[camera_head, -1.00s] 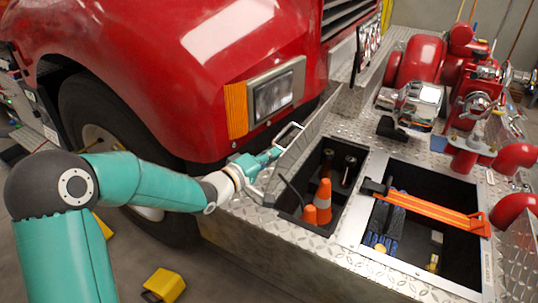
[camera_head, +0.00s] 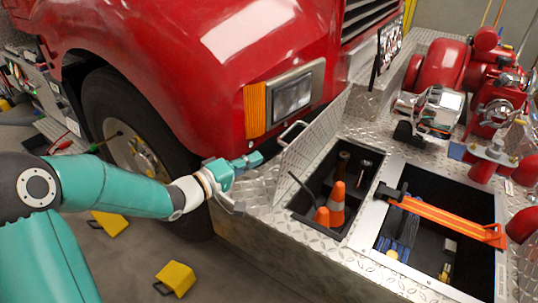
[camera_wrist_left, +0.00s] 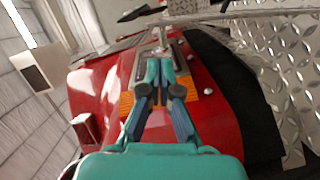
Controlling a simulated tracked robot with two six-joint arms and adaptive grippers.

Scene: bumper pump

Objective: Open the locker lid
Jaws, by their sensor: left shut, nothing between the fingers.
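The locker lid (camera_head: 312,132) is a diamond-plate panel. In the head view it stands raised along the left side of the small locker (camera_head: 344,228), with a bar handle (camera_head: 293,131) on its outer face. The locker's inside shows, with orange cones (camera_head: 337,203) and dark cylinders. My left gripper (camera_head: 255,159) is to the left of the lid, beside the truck's red fender, and apart from the handle. Its fingers are shut and empty; they also show close together in the left wrist view (camera_wrist_left: 160,64). My right gripper is not in view.
The red truck body (camera_head: 190,60) and its headlight (camera_head: 292,96) rise behind my left gripper. A second open bay (camera_head: 375,215) with an orange strap (camera_head: 445,218) lies right of the locker. Red pump fittings (camera_head: 440,65) stand at back right. Yellow chocks (camera_head: 176,277) lie on the floor.

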